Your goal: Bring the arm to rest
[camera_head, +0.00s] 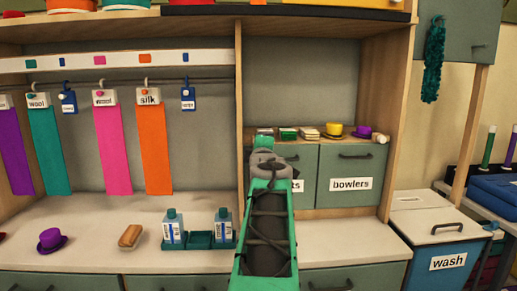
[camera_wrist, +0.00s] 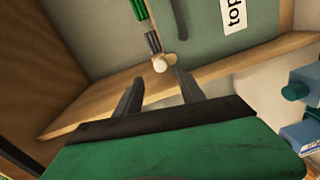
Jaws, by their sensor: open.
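My green arm (camera_head: 266,235) rises in the middle of the head view, in front of the counter and the lower cabinet doors. It hides my gripper there. In the wrist view, my gripper (camera_wrist: 157,84) shows two dark fingers spread apart with nothing between them. Just beyond the fingertips is a small pale round end (camera_wrist: 160,65) beside a slim green and dark piece; I cannot tell what it is. A grey-green panel with a label reading "top" (camera_wrist: 234,14), partly cut off, lies beyond.
Blue bottles (camera_head: 173,228) stand in a teal tray (camera_head: 198,241) left of my arm. A brush (camera_head: 130,237) and purple hat (camera_head: 52,240) lie farther left on the counter. A wooden upright (camera_head: 239,110) stands behind my arm.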

